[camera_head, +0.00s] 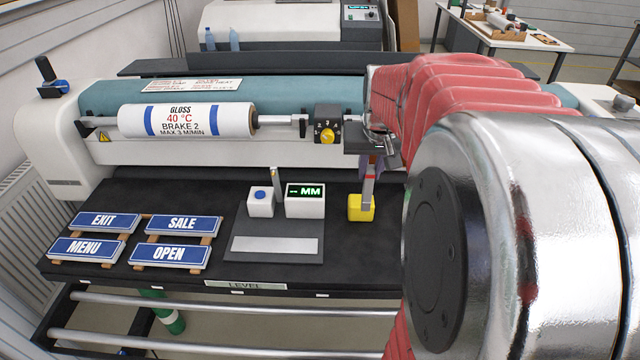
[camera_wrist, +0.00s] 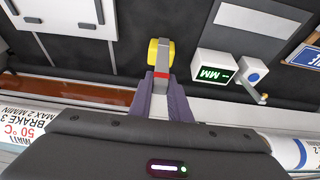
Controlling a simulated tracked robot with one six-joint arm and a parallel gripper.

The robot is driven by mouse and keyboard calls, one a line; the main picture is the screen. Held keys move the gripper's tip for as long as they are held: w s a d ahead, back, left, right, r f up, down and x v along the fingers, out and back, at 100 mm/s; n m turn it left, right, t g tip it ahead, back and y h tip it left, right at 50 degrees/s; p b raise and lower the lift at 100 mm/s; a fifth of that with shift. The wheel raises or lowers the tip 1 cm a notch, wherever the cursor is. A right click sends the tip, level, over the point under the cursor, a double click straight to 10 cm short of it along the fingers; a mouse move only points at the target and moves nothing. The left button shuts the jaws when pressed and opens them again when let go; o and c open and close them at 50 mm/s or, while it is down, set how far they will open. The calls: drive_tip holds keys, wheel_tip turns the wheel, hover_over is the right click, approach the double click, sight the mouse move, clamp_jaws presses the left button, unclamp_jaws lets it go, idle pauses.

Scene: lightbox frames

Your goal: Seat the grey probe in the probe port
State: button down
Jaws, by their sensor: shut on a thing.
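The grey probe (camera_head: 367,190), a slim bar with a red band, stands about upright below my gripper (camera_head: 371,168). In the wrist view, the two purple fingers of my gripper (camera_wrist: 163,88) are shut on the probe (camera_wrist: 166,62) just behind its red band. The probe's lower end overlaps a yellow block (camera_head: 354,211), which also shows in the wrist view (camera_wrist: 152,52). I cannot tell whether the end is inside the block or beside it. No opening labelled as the probe port can be made out.
Left of the yellow block stand a white display box (camera_head: 305,208) reading "-- MM" and a white box with a blue button (camera_head: 260,208), with a thin upright piece (camera_head: 275,178) behind. Several blue signs (camera_head: 170,254) lie further left. A printed roll (camera_head: 190,120) hangs above.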

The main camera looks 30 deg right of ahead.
sight(367, 200)
wheel_tip(367, 200, down, 6)
drive_tip(key=shift+r, duration=0.1)
idle(0.4)
drive_tip(key=shift+f, duration=2)
drive_tip(key=c, duration=1.7)
unclamp_jaws()
drive_tip(key=shift+o, duration=0.2)
drive_tip(key=v, duration=1.2)
